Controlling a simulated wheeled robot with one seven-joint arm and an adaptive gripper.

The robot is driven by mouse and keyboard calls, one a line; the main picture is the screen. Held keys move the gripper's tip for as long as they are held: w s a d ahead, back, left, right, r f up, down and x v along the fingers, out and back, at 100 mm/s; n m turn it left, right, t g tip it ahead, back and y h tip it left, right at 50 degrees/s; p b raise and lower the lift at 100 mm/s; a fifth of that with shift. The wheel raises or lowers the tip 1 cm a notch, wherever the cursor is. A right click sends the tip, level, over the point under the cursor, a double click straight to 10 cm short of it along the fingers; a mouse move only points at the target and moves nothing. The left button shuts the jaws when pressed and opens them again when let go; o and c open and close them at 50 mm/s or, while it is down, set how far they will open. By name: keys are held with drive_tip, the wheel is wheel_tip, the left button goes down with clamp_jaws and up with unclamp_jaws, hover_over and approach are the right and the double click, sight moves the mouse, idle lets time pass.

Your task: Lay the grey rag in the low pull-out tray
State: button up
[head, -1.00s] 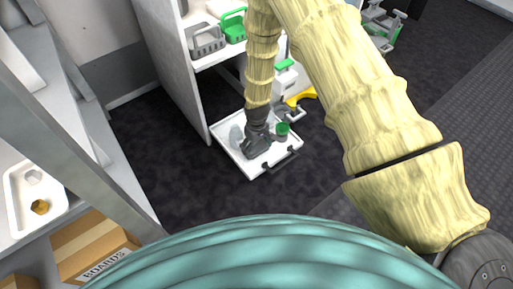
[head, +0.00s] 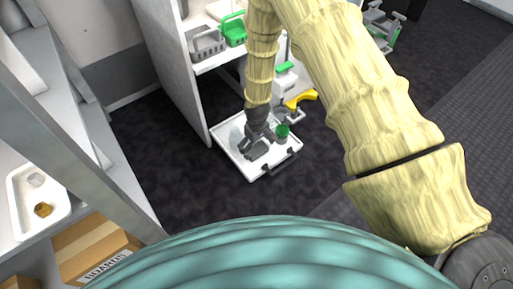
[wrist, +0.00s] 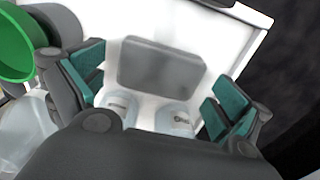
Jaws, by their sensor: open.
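The low pull-out tray (head: 229,152) is white, drawn out over the dark floor, with a dark handle at its front edge. The grey rag (wrist: 160,65) appears as a flat, rounded dark-grey rectangle on the white tray floor in the wrist view. In the head view it shows as a grey patch (head: 257,151) within the tray. My gripper (head: 256,143) is over the tray, close to the rag.
A green-topped dark container (head: 282,131) stands at the tray's right side, close to my gripper. A pale translucent item (head: 236,134) is at the tray's left. The white shelf unit's side panel (head: 184,85) rises behind. Dark floor is clear in front of the tray.

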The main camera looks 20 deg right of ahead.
sight(257, 148)
wheel_tip(257, 148, up, 11)
drive_tip(key=p, duration=0.4)
drive_tip(key=shift+f, duration=0.15)
drive_tip(key=shift+m, duration=0.5)
drive_tip(key=s+f, duration=0.1)
drive_tip(key=s, duration=0.2)
drive_tip(key=s+f, duration=0.2)
drive_tip(key=s, duration=0.1)
drive_tip(key=s+d+f, duration=0.1)
drive_tip(key=s, duration=0.2)
drive_tip(key=shift+f, duration=0.35)
drive_tip(key=s+d+f+m, duration=0.1)
drive_tip(key=s+d+m, duration=0.1)
drive_tip(key=s, duration=2.5)
drive_tip(key=shift+s+d+f+m, duration=0.15)
drive_tip(key=shift+s+f+m, duration=0.1)
drive_tip(key=shift+m, duration=0.45)
